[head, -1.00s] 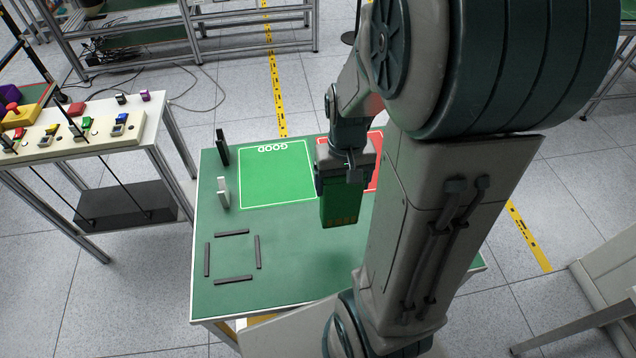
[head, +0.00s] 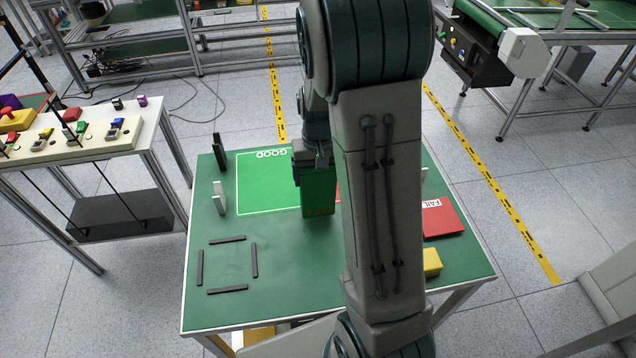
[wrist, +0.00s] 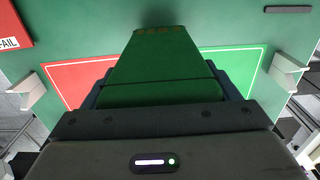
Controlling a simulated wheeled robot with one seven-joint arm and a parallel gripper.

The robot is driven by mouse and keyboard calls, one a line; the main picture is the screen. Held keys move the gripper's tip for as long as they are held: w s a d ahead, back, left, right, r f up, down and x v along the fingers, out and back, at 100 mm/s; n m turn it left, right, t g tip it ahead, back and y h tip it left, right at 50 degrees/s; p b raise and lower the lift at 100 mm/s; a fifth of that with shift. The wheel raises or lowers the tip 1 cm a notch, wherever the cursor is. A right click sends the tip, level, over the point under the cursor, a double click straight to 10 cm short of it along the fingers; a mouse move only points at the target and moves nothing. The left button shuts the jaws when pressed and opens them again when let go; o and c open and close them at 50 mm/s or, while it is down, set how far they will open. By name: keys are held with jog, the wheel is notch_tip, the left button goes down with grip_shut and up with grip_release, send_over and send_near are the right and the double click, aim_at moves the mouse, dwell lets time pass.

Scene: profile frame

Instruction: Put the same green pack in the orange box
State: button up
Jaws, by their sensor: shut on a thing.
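My gripper (head: 311,158) is shut on the green pack (head: 318,190), which hangs upright above the green table, beside the right edge of the GOOD area. In the wrist view the pack (wrist: 155,65) stretches away from between the fingers, with faint yellowish marks at its far end. An orange-yellow thing (head: 258,336) shows partly below the table's front edge; I cannot tell whether it is the orange box.
The table (head: 290,270) bears a GOOD area (head: 262,190), four dark strips and small upright posts at the left. A red FAIL box (head: 442,220) and a yellow block (head: 432,262) stand right of my arm. A side table (head: 70,143) with coloured items stands left.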

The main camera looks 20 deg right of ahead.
jog(key=shift+f+b, duration=0.4)
jog(key=shift+f, duration=0.7)
jog(key=shift+f, duration=0.15)
jog(key=o, duration=1.6)
jog(key=shift+f, duration=0.1)
jog(key=shift+o, duration=1.4)
